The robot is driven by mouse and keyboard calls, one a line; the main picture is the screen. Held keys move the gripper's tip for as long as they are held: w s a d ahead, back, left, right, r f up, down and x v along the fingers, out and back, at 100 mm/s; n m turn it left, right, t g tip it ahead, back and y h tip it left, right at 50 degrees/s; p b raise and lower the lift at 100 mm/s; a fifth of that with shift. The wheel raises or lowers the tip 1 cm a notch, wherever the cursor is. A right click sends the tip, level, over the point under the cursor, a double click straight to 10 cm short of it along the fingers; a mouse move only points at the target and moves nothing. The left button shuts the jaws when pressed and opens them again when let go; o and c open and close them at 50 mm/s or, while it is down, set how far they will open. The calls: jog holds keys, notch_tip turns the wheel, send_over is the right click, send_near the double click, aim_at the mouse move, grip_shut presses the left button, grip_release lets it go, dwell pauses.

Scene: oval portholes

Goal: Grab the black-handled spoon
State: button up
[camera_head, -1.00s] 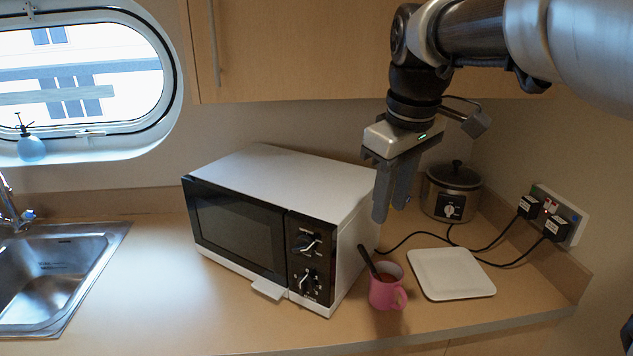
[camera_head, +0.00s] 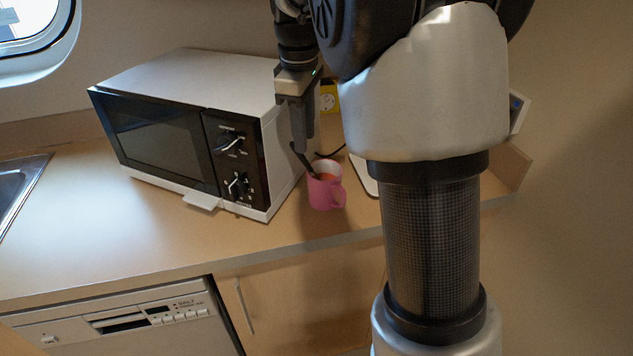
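The black-handled spoon (camera_head: 304,162) leans in a pink mug (camera_head: 324,193) on the counter, just right of the microwave. Its dark handle sticks up and to the left over the rim; its lower end is hidden inside the mug. My gripper (camera_head: 303,148) points down right above the mug, with its grey fingers at the top of the spoon handle. The fingers overlap each other in this view, so I cannot tell whether they are around the handle, touching it or only in front of or behind it.
The microwave (camera_head: 190,120) stands close to the left of my gripper. A white board (camera_head: 364,177) lies right of the mug, mostly hidden behind my arm. The counter's front edge (camera_head: 300,238) is near the mug. Counter space left of the microwave (camera_head: 90,210) is clear.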

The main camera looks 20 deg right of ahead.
aim_at(307, 161)
jog(key=shift+s+d+f+b, duration=0.1)
jog(key=shift+f+b, duration=0.25)
jog(key=shift+f, duration=1.2)
jog(key=shift+s+d+f+b, duration=0.1)
jog(key=shift+f+b, duration=0.2)
jog(key=shift+f, duration=1.2)
grip_shut()
